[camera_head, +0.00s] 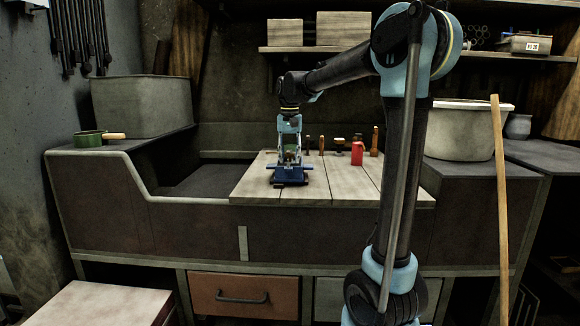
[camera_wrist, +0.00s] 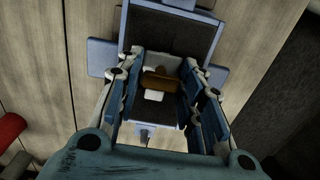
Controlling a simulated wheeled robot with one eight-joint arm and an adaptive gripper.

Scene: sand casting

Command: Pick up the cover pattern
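A small brown piece (camera_wrist: 160,82) with a white part below it shows between my fingers in the wrist view; it may be the cover pattern, but its full shape is hidden. It lies over the dark inside of a blue frame (camera_wrist: 172,22) with side lugs. In the head view the blue frame (camera_head: 291,181) rests on the wooden boards. My gripper (camera_wrist: 164,66) points down over it, its fingers apart on either side of the brown piece. I see slim gaps and no clear grip. In the head view my gripper (camera_head: 290,152) stands directly above the frame.
A red container (camera_head: 357,153) and several small tools (camera_head: 338,145) stand right of the frame on the boards (camera_head: 335,190). A sunken dark bin (camera_head: 200,178) lies left. A wooden pole (camera_head: 502,210) rises at right.

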